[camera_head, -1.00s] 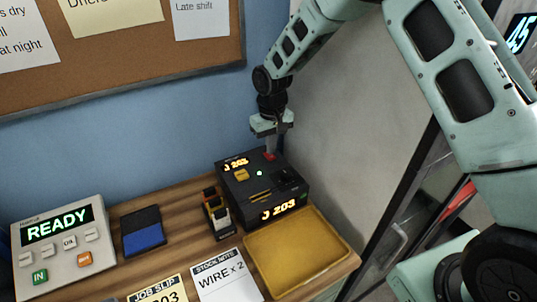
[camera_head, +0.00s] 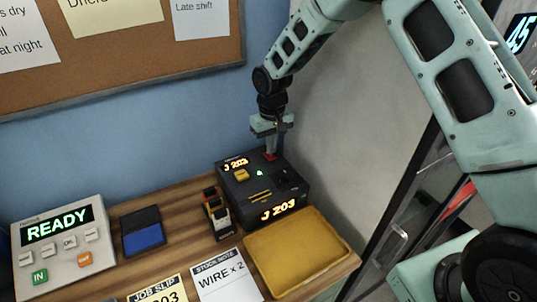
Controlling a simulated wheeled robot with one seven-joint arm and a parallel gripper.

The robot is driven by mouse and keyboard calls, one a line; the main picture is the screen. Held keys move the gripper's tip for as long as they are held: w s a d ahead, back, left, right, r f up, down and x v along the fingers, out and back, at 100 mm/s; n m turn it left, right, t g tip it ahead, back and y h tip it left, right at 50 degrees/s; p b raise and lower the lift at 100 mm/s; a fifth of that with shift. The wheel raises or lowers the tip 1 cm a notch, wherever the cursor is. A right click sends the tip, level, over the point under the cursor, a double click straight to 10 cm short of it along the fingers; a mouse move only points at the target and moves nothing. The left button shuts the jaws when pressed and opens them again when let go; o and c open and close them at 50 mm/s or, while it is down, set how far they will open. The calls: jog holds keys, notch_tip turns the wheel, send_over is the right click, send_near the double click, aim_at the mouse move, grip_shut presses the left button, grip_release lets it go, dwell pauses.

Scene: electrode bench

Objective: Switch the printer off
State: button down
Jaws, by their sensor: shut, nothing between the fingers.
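The printer (camera_head: 240,196) is a dark box at the back right of the bench. Its top display and its front label both read "J 203" in lit orange characters. A yellow button and a small green light show on its top. A red button or switch (camera_head: 269,157) is at the back of the top. My gripper (camera_head: 270,152) points down with its shut, empty fingertips at the red button. The fingers partly cover the button, and I cannot tell whether they press it.
A yellow tray (camera_head: 338,256) lies in front of the printer. A small black and orange device (camera_head: 216,213) stands left of it. A blue and black pad (camera_head: 142,238) and a "READY" panel (camera_head: 66,266) are farther left. A grey wall is close on the right.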

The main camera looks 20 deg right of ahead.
aim_at(271, 157)
jog(key=shift+f+b, duration=0.65)
jog(key=shift+f, duration=0.35)
dwell(0.4)
jog(key=shift+r, duration=0.1)
jog(key=shift+r+p, duration=2.35)
jog(key=shift+r, duration=1.1)
